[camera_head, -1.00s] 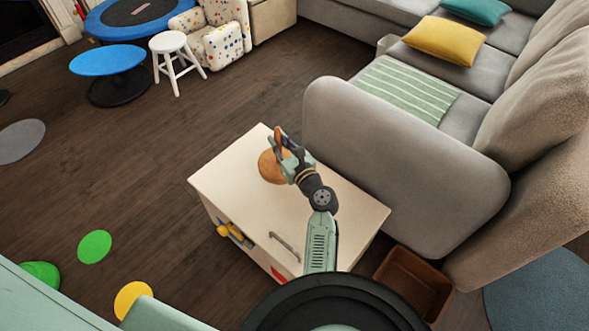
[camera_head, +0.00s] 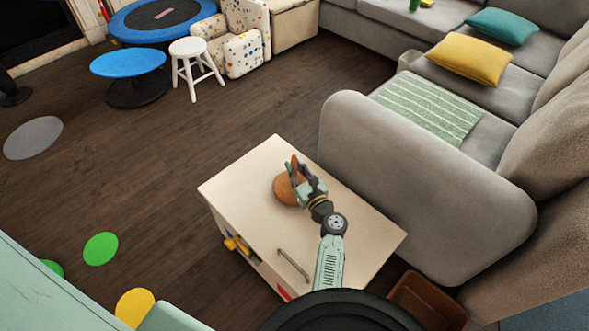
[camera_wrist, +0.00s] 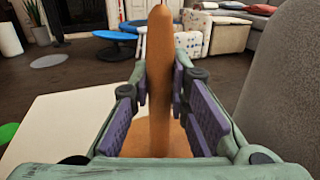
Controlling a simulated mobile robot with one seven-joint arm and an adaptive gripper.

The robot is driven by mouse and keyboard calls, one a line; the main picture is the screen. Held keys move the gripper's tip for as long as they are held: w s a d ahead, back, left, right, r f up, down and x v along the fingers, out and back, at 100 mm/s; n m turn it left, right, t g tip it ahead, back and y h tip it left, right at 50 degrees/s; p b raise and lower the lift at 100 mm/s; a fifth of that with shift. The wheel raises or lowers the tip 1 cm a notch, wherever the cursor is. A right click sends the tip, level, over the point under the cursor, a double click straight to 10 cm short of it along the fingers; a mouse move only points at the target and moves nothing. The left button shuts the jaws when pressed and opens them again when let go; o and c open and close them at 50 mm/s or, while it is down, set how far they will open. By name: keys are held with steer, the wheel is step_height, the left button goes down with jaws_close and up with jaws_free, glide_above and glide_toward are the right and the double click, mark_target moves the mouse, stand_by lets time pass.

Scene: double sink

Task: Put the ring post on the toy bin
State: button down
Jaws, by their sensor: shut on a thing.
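The ring post is an orange-brown wooden piece with a round base (camera_head: 288,190) and an upright peg, which shows in the wrist view (camera_wrist: 159,75). My gripper (camera_head: 300,177) is shut on the peg, with a purple-padded finger on each side of it. The post looks upright. The toy bin (camera_head: 250,180) is a cream box with a flat top, a handle and toys at its open front. The post's base is over the bin's top, toward its far side. I cannot tell whether the base touches the top.
A grey sofa (camera_head: 430,190) stands close to the bin's right side. A brown box (camera_head: 425,300) lies on the floor at the bin's lower right. The bin's top around the post is clear.

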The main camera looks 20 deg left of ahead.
steer(key=shift+f, duration=0.1)
steer(key=shift+f, duration=0.2)
steer(key=c, duration=1.5)
jaws_free()
steer(key=shift+c, duration=0.2)
